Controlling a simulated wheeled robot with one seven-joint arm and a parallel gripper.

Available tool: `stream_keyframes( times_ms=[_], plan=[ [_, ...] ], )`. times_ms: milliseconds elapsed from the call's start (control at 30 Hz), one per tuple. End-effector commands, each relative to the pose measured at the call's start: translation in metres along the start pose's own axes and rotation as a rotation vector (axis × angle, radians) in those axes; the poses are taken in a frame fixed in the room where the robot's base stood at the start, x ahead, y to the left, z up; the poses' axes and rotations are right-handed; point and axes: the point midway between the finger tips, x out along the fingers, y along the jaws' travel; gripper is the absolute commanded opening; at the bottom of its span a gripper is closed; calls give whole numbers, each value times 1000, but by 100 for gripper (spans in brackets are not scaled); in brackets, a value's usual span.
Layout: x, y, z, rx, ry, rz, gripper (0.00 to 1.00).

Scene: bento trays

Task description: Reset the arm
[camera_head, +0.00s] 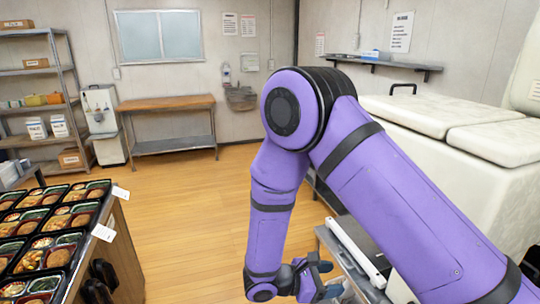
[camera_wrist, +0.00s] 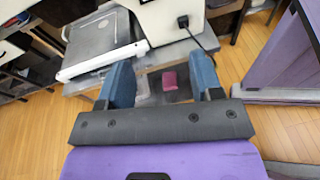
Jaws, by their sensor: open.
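My purple arm hangs bent in the middle right of the head view. My gripper (camera_head: 322,278) is low in that view, pointing down and to the right beside a grey low table. In the wrist view my gripper (camera_wrist: 161,68) shows two blue fingers spread apart, with nothing held between them. A small dark pink block (camera_wrist: 168,81) appears in the gap between the fingers, over a grey surface. I cannot tell how far below the fingers it is.
Bento trays (camera_head: 50,258) filled with food stand on a counter at the left. A wooden-topped table (camera_head: 168,103) and a shelf rack (camera_head: 37,72) are at the back. A large white machine (camera_head: 440,115) stands at the right. The wooden floor (camera_head: 190,210) is clear in the middle.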

Motion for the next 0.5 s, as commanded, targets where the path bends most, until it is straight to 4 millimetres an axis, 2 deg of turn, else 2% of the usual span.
stream_keyframes(
  times_ms=[267,500],
  plan=[
    [10,3,55,134,100,-136,60],
    [25,-5,122,318,237,-308,60]
  ],
)
